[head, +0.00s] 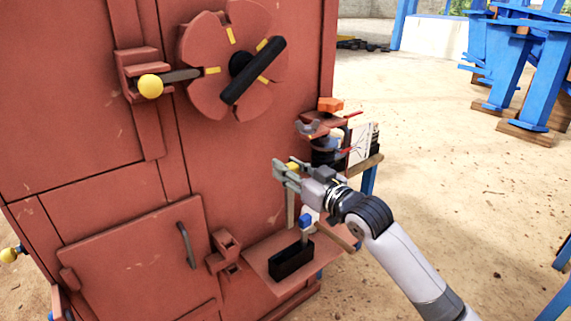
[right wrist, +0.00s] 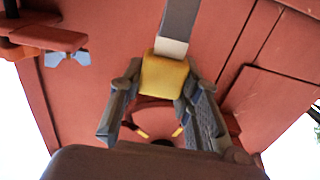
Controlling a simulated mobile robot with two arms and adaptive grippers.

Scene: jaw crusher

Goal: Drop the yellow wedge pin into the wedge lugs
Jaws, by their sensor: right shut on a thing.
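The yellow wedge pin shows as a yellow head (right wrist: 163,77) between my right fingers in the right wrist view, with a grey shank running away from it. In the head view my right gripper (head: 285,172) is shut on this head, and the shank (head: 290,210) hangs down below. The lugs that look like the wedge lugs (head: 227,247) are red brackets on the crusher front, beside the small door. They are below and left of the pin, apart from it. My left gripper is not in view.
A red shelf (head: 262,262) below the gripper bears a black open box (head: 291,259) and a blue-topped item (head: 305,222). A handwheel (head: 235,60) and a yellow-knobbed lever (head: 150,86) are above left. Blue stands (head: 500,65) are far right. Open floor lies at right.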

